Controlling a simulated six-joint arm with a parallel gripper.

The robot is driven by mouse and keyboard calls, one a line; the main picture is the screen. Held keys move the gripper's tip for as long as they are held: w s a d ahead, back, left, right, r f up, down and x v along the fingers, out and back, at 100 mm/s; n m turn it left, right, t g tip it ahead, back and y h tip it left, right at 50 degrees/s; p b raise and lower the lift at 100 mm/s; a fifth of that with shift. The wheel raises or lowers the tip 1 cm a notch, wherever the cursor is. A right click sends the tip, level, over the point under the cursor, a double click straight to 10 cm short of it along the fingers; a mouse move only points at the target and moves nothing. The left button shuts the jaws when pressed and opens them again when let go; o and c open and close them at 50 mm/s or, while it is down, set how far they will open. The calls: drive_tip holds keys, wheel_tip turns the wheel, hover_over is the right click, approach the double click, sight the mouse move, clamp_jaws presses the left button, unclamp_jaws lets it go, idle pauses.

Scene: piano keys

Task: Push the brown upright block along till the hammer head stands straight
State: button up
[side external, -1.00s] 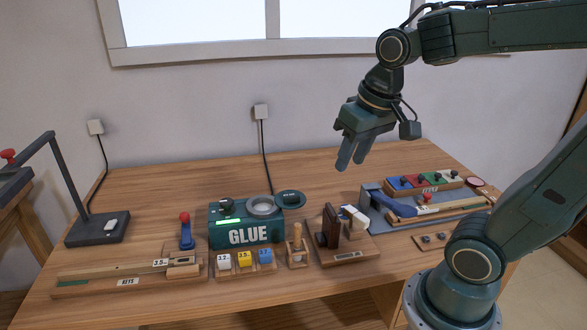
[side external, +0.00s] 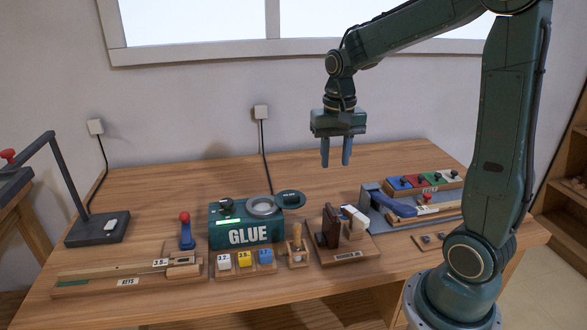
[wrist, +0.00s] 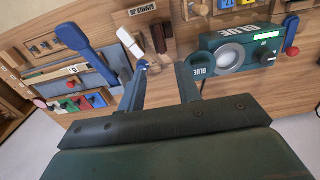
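The dark brown upright block (side external: 331,226) stands on a small wooden base (side external: 348,256) near the front of the table. Beside it on the right is a white hammer head (side external: 354,216), which looks tilted. The wrist view shows the white hammer head (wrist: 129,42) slanted beside the brown block (wrist: 160,38). My gripper (side external: 336,165) hangs above and behind them, pointing down. Its two fingers are apart and nothing shows between them. They also show in the wrist view (wrist: 162,72). It touches nothing.
The green glue box (side external: 246,222) stands left of the block, with a small wooden stand (side external: 297,248) between. A grey tray (side external: 373,207) holding a blue-handled tool (side external: 394,207) lies close on the right. The table behind the block is clear.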

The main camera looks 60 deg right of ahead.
sight(331, 209)
drive_tip(key=shift+f, duration=6.85)
clamp_jaws()
